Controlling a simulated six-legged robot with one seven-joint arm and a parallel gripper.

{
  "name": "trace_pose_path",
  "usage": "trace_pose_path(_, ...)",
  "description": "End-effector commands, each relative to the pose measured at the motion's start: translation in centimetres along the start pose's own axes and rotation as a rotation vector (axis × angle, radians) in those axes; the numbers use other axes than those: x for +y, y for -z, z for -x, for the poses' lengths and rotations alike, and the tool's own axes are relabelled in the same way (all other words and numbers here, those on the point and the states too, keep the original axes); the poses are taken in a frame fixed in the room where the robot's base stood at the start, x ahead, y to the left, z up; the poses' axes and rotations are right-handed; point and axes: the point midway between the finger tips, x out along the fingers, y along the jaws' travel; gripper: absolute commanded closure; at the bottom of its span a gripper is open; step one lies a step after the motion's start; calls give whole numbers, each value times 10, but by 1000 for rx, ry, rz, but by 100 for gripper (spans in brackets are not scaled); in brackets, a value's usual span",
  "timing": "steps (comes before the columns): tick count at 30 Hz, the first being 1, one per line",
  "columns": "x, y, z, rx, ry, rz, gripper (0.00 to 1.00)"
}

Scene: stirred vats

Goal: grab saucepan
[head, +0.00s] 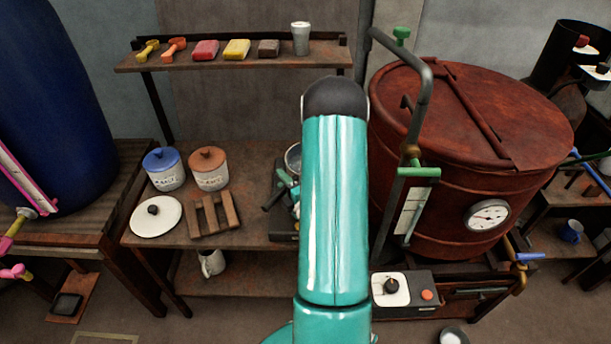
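A metal pan rim (291,158), probably the saucepan, shows on the middle table just left of my teal arm. Most of it is hidden behind the arm. A small part of my gripper (285,187), teal and dark, shows beside the arm, just in front of and below the rim. Its fingertips are too small and covered to tell open from shut, or whether they touch the pan. A dark handle-like piece (272,199) sticks out to the left there; I cannot tell what it belongs to.
Left on the table (262,170) are a blue-lidded jar (164,171), a brown-lidded jar (209,170), a white lid (156,217) and a wooden trivet (214,215). A rusty red vat (450,130) with a bent pipe (424,95) stands close right. A shelf (200,63) runs behind.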

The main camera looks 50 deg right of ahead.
Motion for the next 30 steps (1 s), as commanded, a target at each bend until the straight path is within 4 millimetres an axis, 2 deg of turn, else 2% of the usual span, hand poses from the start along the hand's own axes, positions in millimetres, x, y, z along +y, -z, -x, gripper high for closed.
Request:
trace_pose_path(1,0,0,0,0,0,0,68)
trace_pose_path(6,0,0,0,0,0,0,100)
trace_pose_path(30,0,0,0,0,-1,1,100)
